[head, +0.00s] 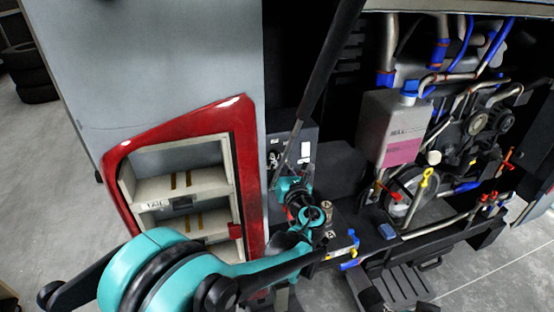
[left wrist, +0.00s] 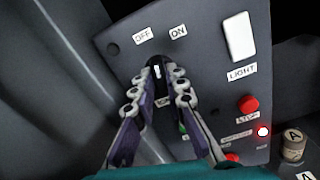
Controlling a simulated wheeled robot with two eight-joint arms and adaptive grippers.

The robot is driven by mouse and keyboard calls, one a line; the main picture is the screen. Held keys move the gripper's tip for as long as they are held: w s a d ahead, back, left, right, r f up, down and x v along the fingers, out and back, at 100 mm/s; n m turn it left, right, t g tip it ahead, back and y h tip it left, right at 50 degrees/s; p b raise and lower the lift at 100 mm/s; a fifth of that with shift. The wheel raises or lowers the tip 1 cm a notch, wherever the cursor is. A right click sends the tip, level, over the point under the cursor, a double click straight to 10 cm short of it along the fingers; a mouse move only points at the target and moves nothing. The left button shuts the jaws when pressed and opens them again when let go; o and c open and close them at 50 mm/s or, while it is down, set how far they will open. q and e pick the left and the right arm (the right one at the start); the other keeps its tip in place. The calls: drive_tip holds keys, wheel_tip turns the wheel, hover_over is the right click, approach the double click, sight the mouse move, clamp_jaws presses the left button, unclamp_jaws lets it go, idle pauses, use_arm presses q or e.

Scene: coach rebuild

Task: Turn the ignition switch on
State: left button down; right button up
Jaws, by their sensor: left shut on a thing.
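The ignition switch (left wrist: 158,70) is a dark knob with a white mark, below the OFF label (left wrist: 143,36) and the ON label (left wrist: 178,31) in the left wrist view. My left gripper (left wrist: 158,84) is shut on this knob, one finger on each side. The fingers hide much of the knob and the label under it. I cannot tell clearly which label its mark points to. In the head view my left gripper and wrist (head: 300,200) are in front of the grey control panel (head: 310,134). My right gripper is not in view.
The panel also has a white LIGHT switch (left wrist: 239,36), a red STOP button (left wrist: 248,104) and a lit red lamp (left wrist: 263,131). A dark diagonal strut (head: 325,65) passes close to the panel. A red-framed compartment (head: 112,178) stands left, and engine pipes and a tank (head: 392,125) right.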

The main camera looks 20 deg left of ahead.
use_arm(q)
drive_tip(key=m, duration=0.3)
drive_tip(key=m+b, duration=0.1)
drive_tip(key=m, duration=0.5)
drive_tip(key=c, duration=1.4)
unclamp_jaws()
drive_tip(key=shift+o, duration=0.2)
drive_tip(key=v, duration=0.9)
